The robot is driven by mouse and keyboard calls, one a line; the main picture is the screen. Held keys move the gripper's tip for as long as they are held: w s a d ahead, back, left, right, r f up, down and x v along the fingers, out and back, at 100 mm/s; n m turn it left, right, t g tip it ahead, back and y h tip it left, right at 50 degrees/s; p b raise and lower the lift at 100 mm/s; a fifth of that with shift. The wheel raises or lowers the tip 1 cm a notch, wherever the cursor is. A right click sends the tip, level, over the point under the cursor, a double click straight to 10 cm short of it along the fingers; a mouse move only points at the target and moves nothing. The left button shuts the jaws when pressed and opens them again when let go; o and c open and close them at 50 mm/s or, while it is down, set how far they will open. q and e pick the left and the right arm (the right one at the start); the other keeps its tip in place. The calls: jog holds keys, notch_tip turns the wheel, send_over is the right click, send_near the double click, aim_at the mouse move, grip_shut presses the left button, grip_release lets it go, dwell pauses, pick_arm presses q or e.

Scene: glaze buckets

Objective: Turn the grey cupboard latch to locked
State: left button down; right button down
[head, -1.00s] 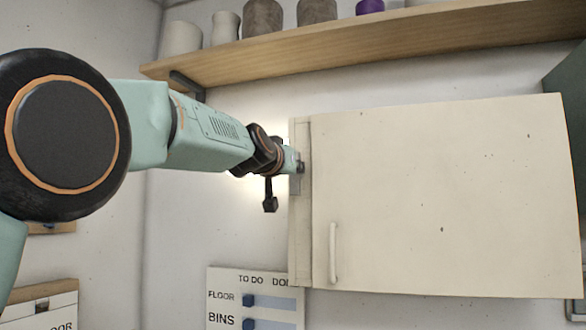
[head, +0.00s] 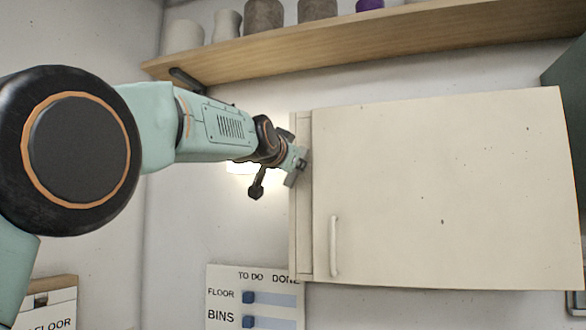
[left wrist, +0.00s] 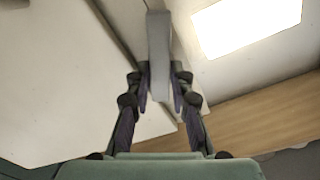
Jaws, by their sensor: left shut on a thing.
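The cream cupboard (head: 440,190) is on the wall with its door closed. The grey latch (head: 291,180) is at its left edge, tilted with its lower end toward the left. In the left wrist view the latch (left wrist: 159,45) is a grey bar between my fingers. My left gripper (head: 301,160) is shut on the latch; its fingers (left wrist: 160,85) touch the bar from both sides in the wrist view. The fingers partly hide the latch in the head view. My right gripper is not in view.
A wooden shelf (head: 400,50) with several pots runs above the cupboard. A pale door handle (head: 334,245) stands out low on the door. A TO DO/DONE board (head: 255,310) hangs below left.

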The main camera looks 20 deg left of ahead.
pick_arm(q)
jog(key=m+b, duration=0.1)
jog(key=m, duration=0.7)
jog(key=m+b, duration=0.1)
jog(key=m, duration=0.3)
jog(key=shift+d+f+m+b, duration=0.3)
jog(key=shift+b, duration=0.05)
dwell(0.4)
jog(key=c, duration=1.2)
grip_release()
jog(key=shift+f, duration=0.1)
jog(key=shift+s, duration=0.15)
jog(key=shift+s+a, duration=0.1)
jog(key=shift+s, duration=3.55)
